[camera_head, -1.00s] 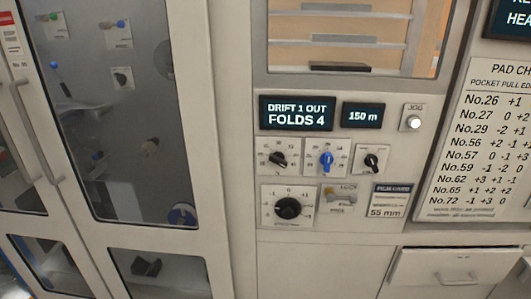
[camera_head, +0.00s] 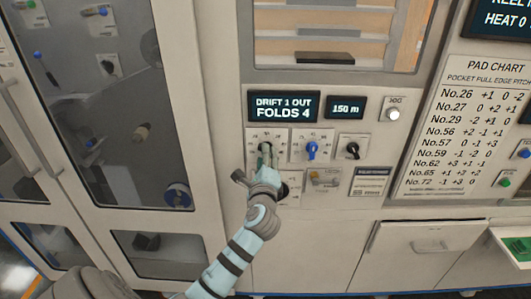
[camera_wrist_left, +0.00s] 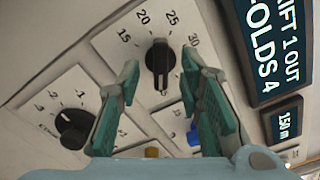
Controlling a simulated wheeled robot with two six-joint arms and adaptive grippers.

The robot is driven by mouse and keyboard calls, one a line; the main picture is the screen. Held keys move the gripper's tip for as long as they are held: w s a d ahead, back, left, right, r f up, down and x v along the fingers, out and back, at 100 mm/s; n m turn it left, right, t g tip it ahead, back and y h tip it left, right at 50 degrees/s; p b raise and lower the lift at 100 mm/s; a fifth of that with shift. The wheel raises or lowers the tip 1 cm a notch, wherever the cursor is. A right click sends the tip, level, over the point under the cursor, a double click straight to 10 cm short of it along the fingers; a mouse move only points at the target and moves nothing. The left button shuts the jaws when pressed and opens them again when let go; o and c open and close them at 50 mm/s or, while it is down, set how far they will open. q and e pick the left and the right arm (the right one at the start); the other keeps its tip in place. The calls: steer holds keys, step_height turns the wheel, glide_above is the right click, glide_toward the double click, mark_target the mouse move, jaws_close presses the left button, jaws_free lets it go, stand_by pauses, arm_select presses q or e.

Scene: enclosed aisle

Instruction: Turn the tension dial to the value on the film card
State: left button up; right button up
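In the left wrist view a black knob (camera_wrist_left: 158,65) on a white dial plate (camera_wrist_left: 125,40) stands upright among the numbers 15, 20, 25 and 30. I cannot read this dial's name. My left gripper (camera_head: 266,150) is in front of this upper-left dial in the head view and hides most of it. In the left wrist view its green fingers (camera_wrist_left: 161,72) are apart, one on each side of the knob, and I see no clear contact. The film card (camera_head: 370,186) is at the panel's lower right; its value is too blurred to read now. My right gripper is out of view.
A blue-knobbed dial (camera_head: 312,149) and a small black knob (camera_head: 352,149) sit to the right. A large black knob (camera_wrist_left: 74,128) with a minus-to-plus scale sits below, partly hidden by my arm. Screens (camera_head: 283,107) are above. A glass-doored cabinet (camera_head: 187,130) stands at left.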

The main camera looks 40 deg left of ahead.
arm_select(q)
steer(key=x, duration=0.2)
steer(key=shift+w+a, duration=0.2)
steer(key=shift+w, duration=0.05)
steer(key=shift+c, duration=0.5)
jaws_close()
